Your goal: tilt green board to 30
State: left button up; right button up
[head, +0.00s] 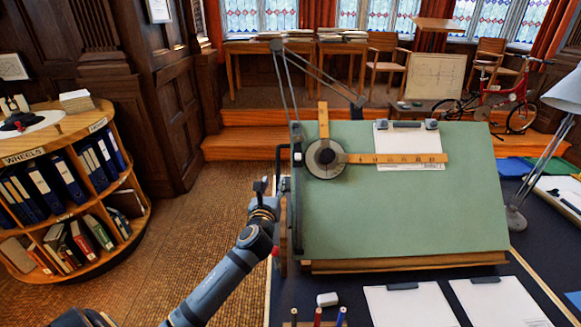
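The green board (400,220) stands tilted on the dark desk, its lower edge nearer me and its upper edge raised. A drafting arm with a round dial head (325,158) and wooden rulers (400,158) lies over its upper left. A white sheet (408,142) is clipped near its top. My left gripper (262,188) is just left of the board's left edge, close to a dark fitting (283,186) there. I cannot tell whether it touches the fitting or whether its fingers are open. No angle scale is readable. My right gripper is out of view.
White sheets (408,306) and an eraser (327,299) lie on the desk in front of the board, with several pens (318,317) at the front edge. A desk lamp (517,216) stands right of the board. A round bookshelf (70,190) is at left; carpet is clear between.

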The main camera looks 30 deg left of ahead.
aim_at(278, 167)
pick_arm(q)
jog(key=x, duration=1)
jog(key=shift+w, duration=0.3)
jog(key=shift+c, duration=0.4)
grip_shut()
